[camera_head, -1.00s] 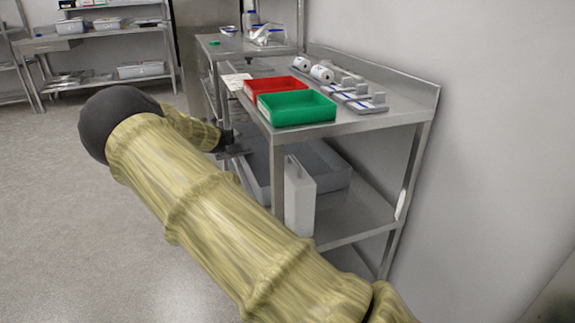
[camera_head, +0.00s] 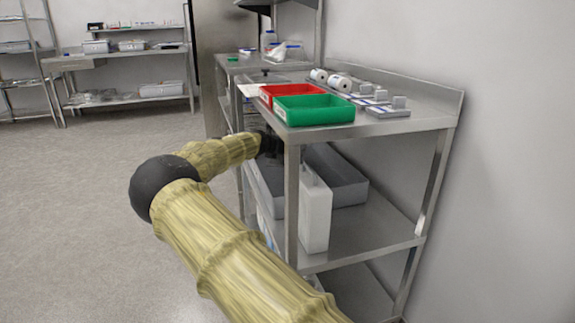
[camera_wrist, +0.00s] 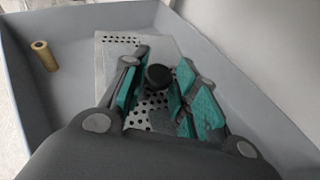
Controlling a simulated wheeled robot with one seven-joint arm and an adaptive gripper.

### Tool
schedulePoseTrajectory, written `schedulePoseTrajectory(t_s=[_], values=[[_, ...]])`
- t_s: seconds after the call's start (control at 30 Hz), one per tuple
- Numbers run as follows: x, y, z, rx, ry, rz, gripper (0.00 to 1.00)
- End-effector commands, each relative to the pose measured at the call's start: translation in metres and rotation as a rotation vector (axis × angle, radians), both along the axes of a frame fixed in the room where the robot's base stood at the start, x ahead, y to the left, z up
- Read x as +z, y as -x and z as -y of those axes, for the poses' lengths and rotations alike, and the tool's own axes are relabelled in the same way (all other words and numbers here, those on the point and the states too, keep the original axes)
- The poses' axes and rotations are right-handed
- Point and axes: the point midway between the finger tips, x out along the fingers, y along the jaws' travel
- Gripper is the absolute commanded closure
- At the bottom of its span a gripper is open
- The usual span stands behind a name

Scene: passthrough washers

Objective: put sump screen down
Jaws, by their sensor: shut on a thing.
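The sump screen is a grey perforated plate (camera_wrist: 113,62) with a round black knob (camera_wrist: 158,77). In the wrist view it is inside a grey tub (camera_wrist: 215,42), roughly level; whether it touches the tub floor I cannot tell. My gripper (camera_wrist: 162,82) is shut on the screen, its teal-padded fingers on either side of the knob and hiding part of the plate. In the head view my gripper (camera_head: 268,145) is at the bench's left end, under the top, partly behind the front leg. The tub (camera_head: 340,182) stands on the shelf below; the screen is not discernible there.
A tan cylinder (camera_wrist: 44,55) stands in the tub, left of the screen. A white jug (camera_head: 315,215) stands in front of the tub. The bench top (camera_head: 350,128) overhead bears a red tray (camera_head: 290,90) and a green tray (camera_head: 314,110). Open floor lies left.

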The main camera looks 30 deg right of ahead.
Motion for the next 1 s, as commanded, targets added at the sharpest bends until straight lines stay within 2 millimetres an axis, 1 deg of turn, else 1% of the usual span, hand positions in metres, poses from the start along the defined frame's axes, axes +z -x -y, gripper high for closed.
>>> schedulePoseTrajectory(t_s=[0.03,0.27,0.5,1.0], values=[[-0.005,-0.001,0.0,0.001,0.002,0.002,1.0],[-0.016,-0.001,0.0,0.003,0.002,0.0,1.0],[-0.045,-0.001,-0.001,0.004,0.002,0.0,1.0],[-0.049,-0.001,-0.001,0.003,0.002,0.002,1.0]])
